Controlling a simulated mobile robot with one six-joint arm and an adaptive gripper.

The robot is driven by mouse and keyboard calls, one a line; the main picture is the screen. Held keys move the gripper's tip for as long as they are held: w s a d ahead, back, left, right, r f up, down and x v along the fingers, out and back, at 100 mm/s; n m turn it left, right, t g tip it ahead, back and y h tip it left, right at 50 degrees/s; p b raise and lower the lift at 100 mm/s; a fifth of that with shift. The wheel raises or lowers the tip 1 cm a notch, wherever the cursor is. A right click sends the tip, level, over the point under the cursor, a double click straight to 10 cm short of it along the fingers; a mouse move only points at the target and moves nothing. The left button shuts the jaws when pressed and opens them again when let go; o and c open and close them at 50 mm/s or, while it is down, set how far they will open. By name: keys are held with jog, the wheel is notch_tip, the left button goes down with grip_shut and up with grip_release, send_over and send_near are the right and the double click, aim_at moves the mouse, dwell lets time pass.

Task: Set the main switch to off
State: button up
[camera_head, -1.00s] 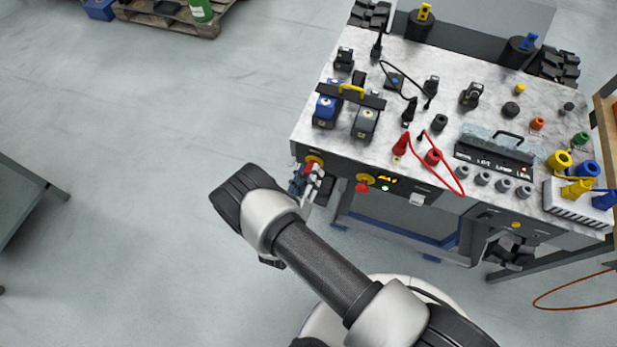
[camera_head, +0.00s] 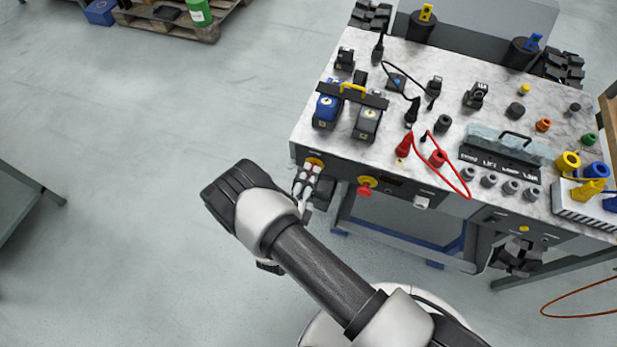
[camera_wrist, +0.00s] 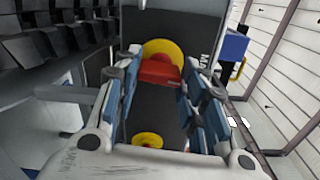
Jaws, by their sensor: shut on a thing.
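The main switch is a red handle (camera_wrist: 158,71) on a yellow round plate (camera_wrist: 164,48), on the carrier's dark front panel. In the head view the yellow plate (camera_head: 315,161) shows at the panel's left end, and the handle is mostly hidden by my gripper (camera_head: 306,184). In the wrist view my gripper (camera_wrist: 160,76) has its blue-padded fingers on both sides of the red handle, shut on it. The handle lies roughly crosswise between the fingers. The panel's display (camera_head: 394,182) is dark.
A red knob on a yellow collar (camera_head: 366,187) sits on the panel just right of my gripper. The carrier's top (camera_head: 465,60) holds cables, plugs and blocks. Open floor (camera_head: 110,170) lies to the left.

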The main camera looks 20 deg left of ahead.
jog(key=shift+n, duration=0.6)
jog(key=o, duration=1.1)
jog(key=shift+c, duration=0.2)
jog(key=s, duration=1.2)
jog(key=shift+a, duration=0.45)
